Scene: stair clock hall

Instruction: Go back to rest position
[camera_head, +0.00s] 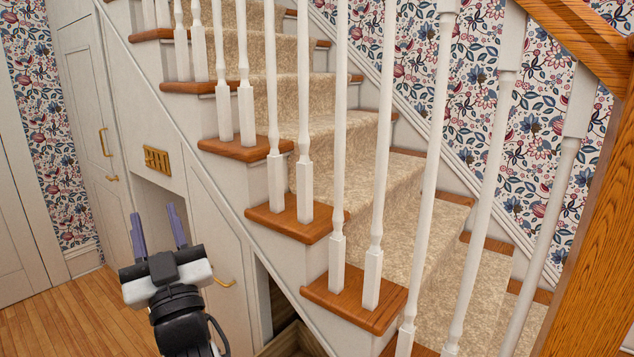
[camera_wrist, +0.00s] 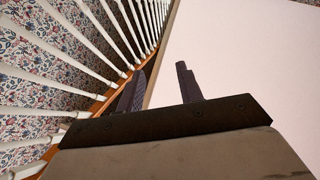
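My gripper (camera_head: 159,232) is at the lower left of the head view, in front of the white panelling under the staircase. Its two purple-grey fingers stand apart and point upward, with nothing between them. In the wrist view the fingers (camera_wrist: 158,90) also show apart and empty. Balusters, wallpaper and a plain pale surface lie beyond them.
The staircase (camera_head: 290,220) with wooden treads, a beige carpet runner and white balusters (camera_head: 340,130) fills the middle and right. An open drawer or compartment (camera_head: 285,330) shows low beside my gripper. Cupboard doors (camera_head: 85,100) stand at left. Wooden floor (camera_head: 70,320) is clear at lower left.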

